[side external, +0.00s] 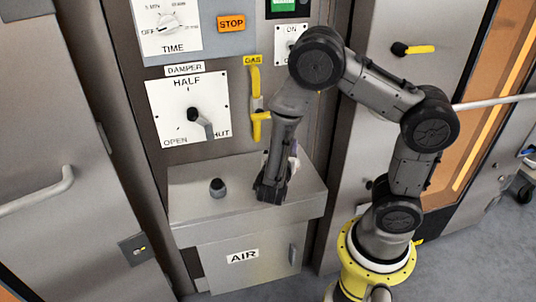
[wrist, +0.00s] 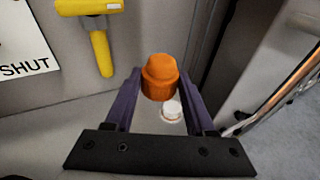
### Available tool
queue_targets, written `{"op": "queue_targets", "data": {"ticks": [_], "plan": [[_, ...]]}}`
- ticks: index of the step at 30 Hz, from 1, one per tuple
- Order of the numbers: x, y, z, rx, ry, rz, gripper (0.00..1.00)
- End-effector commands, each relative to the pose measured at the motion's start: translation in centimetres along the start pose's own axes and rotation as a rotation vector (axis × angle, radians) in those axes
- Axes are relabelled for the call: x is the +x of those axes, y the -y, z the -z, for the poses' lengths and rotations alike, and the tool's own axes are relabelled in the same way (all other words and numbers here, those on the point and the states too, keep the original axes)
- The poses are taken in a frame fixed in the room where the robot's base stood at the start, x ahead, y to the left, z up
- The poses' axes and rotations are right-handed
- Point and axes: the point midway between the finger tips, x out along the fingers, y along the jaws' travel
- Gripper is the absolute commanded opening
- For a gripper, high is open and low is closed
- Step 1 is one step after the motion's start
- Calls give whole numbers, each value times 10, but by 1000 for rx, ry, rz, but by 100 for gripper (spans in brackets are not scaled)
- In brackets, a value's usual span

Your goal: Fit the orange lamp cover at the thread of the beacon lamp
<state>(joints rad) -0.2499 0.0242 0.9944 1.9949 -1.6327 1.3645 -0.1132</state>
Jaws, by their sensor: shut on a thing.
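The orange lamp cover (wrist: 160,76) sits upright between the fingertips of my gripper (wrist: 160,84), which is shut on it. Below the cover in the wrist view, a small round white piece (wrist: 172,110), seemingly the beacon lamp's base with its thread, stands on the grey box top. The cover appears apart from it and slightly to its left in that view; the exact height gap cannot be told. In the side external view my gripper (side external: 271,190) points down over the right part of the box top. The cover and the white piece are hidden there.
The grey box (side external: 240,218) marked AIR carries a dark knob (side external: 217,188) to the left of my gripper. A yellow gas valve handle (side external: 260,127) and the damper dial (side external: 188,110) are on the panel behind. The box top between knob and gripper is clear.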

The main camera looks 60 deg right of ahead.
Motion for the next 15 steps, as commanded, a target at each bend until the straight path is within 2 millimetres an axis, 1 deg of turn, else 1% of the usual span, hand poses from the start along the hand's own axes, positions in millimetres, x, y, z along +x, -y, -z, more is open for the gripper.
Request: {"op": "queue_targets", "data": {"ticks": [1, 3, 6, 9, 15], "plan": [[10, 8, 1, 6, 0, 47, 2], [19, 16, 1, 11, 0, 91, 2], [26, 24, 2, 10, -1, 123, 2], [28, 27, 2, 10, -1, 134, 2], [28, 27, 2, 9, -1, 133, 2]]}}
